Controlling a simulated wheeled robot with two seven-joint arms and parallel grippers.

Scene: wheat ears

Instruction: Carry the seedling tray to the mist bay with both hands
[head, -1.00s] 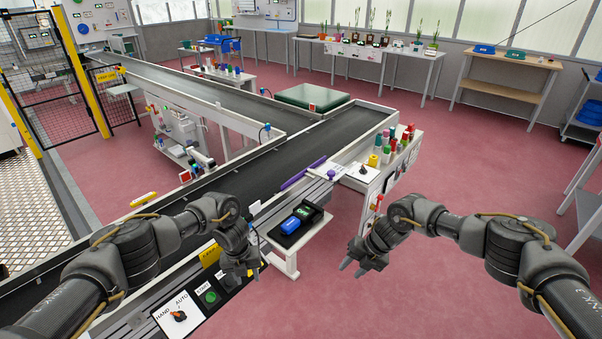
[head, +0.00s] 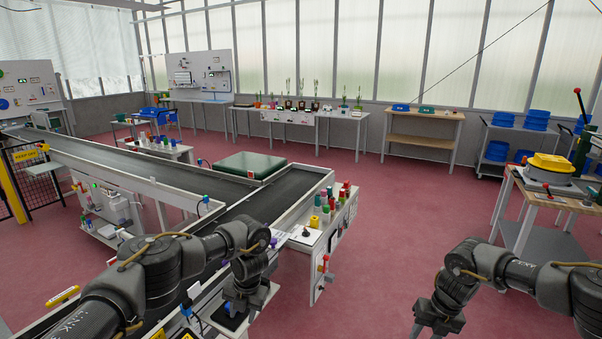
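I cannot pick out a seedling tray or a marked mist bay in the head view. Several potted seedlings (head: 302,103) stand in a row on a long bench (head: 330,115) against the back windows, far from both grippers. My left gripper (head: 236,305) points down over a small stand beside the conveyor; its fingers are dark against a dark surface and hard to make out. My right gripper (head: 428,328) hangs over the floor at the bottom edge, partly cut off. I see nothing held in either, but their fingertips do not show clearly.
A dark conveyor (head: 130,165) runs along the left, with a green-topped platform (head: 248,164) at its far side. A side table (head: 310,237) holds bottles. A wooden bench (head: 424,122) and a workbench with a yellow device (head: 552,163) stand right. Red floor (head: 400,210) is open between.

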